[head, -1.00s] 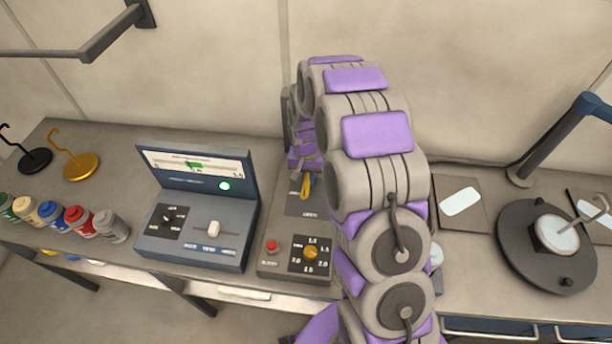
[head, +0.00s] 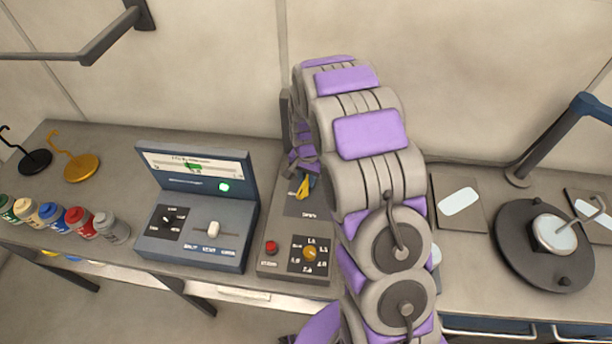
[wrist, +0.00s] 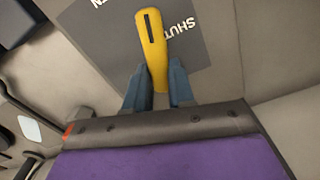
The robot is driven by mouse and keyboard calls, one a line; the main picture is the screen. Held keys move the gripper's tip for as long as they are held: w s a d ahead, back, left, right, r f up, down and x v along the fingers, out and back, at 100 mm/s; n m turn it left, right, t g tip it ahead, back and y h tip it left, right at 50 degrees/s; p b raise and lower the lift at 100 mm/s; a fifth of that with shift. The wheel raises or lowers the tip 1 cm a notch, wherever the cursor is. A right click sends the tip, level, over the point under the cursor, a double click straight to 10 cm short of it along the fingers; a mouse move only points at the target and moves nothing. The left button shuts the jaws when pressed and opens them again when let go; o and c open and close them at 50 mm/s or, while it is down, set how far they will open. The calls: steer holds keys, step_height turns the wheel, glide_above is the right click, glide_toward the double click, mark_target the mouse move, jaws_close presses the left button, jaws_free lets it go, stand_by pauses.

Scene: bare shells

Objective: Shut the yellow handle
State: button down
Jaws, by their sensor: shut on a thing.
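The yellow handle (wrist: 152,40) is a rounded bar with a dark slot near its far end. It sits on a dark grey plate (wrist: 205,45) marked "SHUT" beside the handle; another label at the top left is cut off. My gripper (wrist: 158,72) has its two blue fingers on either side of the handle's near part, shut on it. In the head view the yellow handle (head: 304,187) shows small on the control box, left of my arm, partly covered by my gripper (head: 302,172).
The control box (head: 268,262) also has a red button (head: 271,247) and an orange dial (head: 310,252). A blue meter console (head: 190,250) stands to its left. Several coloured bottles (head: 74,217) stand further left. A round dark turntable (head: 515,255) is at the right.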

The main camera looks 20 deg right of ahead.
steer(key=m, duration=0.2)
steer(key=m+p, duration=0.1)
steer(key=shift+s+d+r+m, duration=0.1)
steer(key=shift+s+d+m, duration=0.15)
steer(key=shift+m, duration=0.15)
steer(key=m, duration=0.1)
steer(key=m+p, duration=0.1)
steer(key=m, duration=0.1)
steer(key=shift+s+d+m, duration=0.1)
steer(key=shift+s+m, duration=0.1)
steer(key=shift+m, duration=0.1)
steer(key=m+p, duration=0.1)
steer(key=m, duration=0.1)
steer(key=m+p, duration=0.1)
steer(key=m, duration=0.1)
steer(key=shift+s, duration=0.3)
steer(key=shift+s+m+p, duration=0.15)
steer(key=shift+m+p, duration=0.5)
steer(key=shift+m, duration=0.95)
steer(key=c, duration=1)
jaws_free()
steer(key=shift+s, duration=0.1)
steer(key=shift+o, duration=0.2)
step_height(320, 180, up, 17)
steer(key=shift+a, duration=0.2)
